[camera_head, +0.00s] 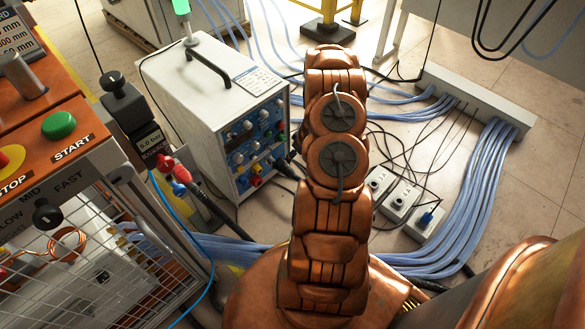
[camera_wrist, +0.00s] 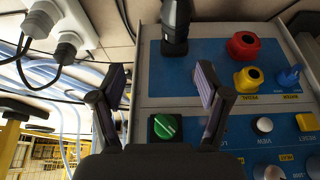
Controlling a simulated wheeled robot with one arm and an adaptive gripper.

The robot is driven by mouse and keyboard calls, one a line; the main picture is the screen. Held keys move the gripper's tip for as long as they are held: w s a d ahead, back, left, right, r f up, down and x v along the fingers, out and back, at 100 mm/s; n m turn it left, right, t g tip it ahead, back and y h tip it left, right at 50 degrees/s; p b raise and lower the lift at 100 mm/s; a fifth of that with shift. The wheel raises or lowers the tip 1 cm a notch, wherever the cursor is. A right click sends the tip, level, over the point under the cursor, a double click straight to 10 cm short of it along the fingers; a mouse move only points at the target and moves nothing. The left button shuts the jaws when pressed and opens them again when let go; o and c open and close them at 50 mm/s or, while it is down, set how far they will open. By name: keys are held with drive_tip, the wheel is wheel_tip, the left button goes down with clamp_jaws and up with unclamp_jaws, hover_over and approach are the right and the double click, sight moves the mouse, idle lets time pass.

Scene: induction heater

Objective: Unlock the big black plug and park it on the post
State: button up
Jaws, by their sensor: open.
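The big black plug (camera_wrist: 175,28) shows at the top of the wrist view, standing out from the blue panel of the white unit. In the head view a black plug with a cable (camera_head: 287,169) shows at the panel's lower right corner, beside my arm. My gripper (camera_wrist: 161,75) is open and empty in the wrist view. Its fingers are apart, and the plug is beyond the fingertips, roughly between them in the picture. In the head view the gripper cannot be made out.
The white unit (camera_head: 180,90) stands on the floor, left of my arm. Red (camera_wrist: 243,44) and yellow (camera_wrist: 248,79) connectors and a green knob (camera_wrist: 165,126) crowd the panel. An orange control console (camera_head: 60,120) and wire cage are at left. Blue hoses (camera_head: 485,180) cross the floor.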

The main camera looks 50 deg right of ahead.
drive_tip(key=y+b, duration=0.1)
hover_over(291, 170)
drive_tip(key=s, duration=0.2)
wheel_tip(291, 170, down, 5)
drive_tip(key=shift+f, duration=0.2)
drive_tip(key=b+x, duration=0.2)
drive_tip(key=x, duration=0.4)
drive_tip(key=shift+f, duration=0.15)
drive_tip(key=shift+w+f, duration=0.35)
drive_tip(key=shift+f, duration=0.15)
drive_tip(key=shift+a, duration=0.1)
drive_tip(key=c, duration=1.4)
drive_tip(key=shift+o, duration=0.2)
drive_tip(key=shift+b, duration=0.3)
drive_tip(key=shift+h+b, duration=0.3)
drive_tip(key=shift+b, duration=1.6)
drive_tip(key=shift+d+b, duration=0.3)
drive_tip(key=shift+b, duration=0.75)
